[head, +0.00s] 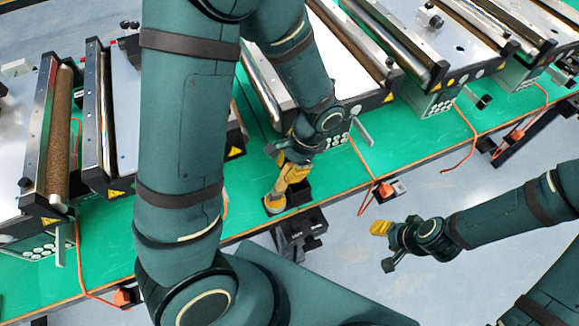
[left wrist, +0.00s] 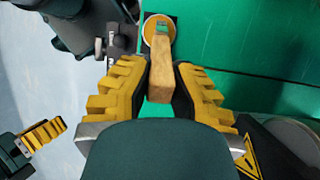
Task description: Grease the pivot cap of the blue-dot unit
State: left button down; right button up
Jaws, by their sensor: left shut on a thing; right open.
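My left gripper (head: 288,180) is shut on a wooden handle (left wrist: 160,75), probably a brush, near the front edge of the green table. I cannot tell whether the handle's end touches the tin. My right gripper (head: 384,246) is open and empty, over the floor in front of the table. Several mini conveyor units stand on the table, one at the left with a brown roller (head: 59,140). I can make out no blue dot or pivot cap.
The green table (head: 335,192) runs diagonally; its front strip is mostly clear. Orange cables (head: 470,137) hang over its edge. My left arm hides some conveyors.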

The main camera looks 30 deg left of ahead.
pick_arm(q)
jog(key=shift+f+b, duration=0.3)
jog(key=shift+f, duration=0.15)
pick_arm(e)
jog(key=shift+f, duration=0.35)
dwell(0.9)
pick_arm(q)
jog(key=shift+r, duration=0.15)
pick_arm(e)
jog(key=shift+r, duration=0.1)
pick_arm(q)
jog(key=shift+r+p, duration=2.85)
jog(key=shift+r, duration=0.55)
pick_arm(e)
notch_tip(320, 180, up, 5)
jog(key=shift+r, duration=0.2)
pick_arm(q)
jog(key=shift+f, duration=0.1)
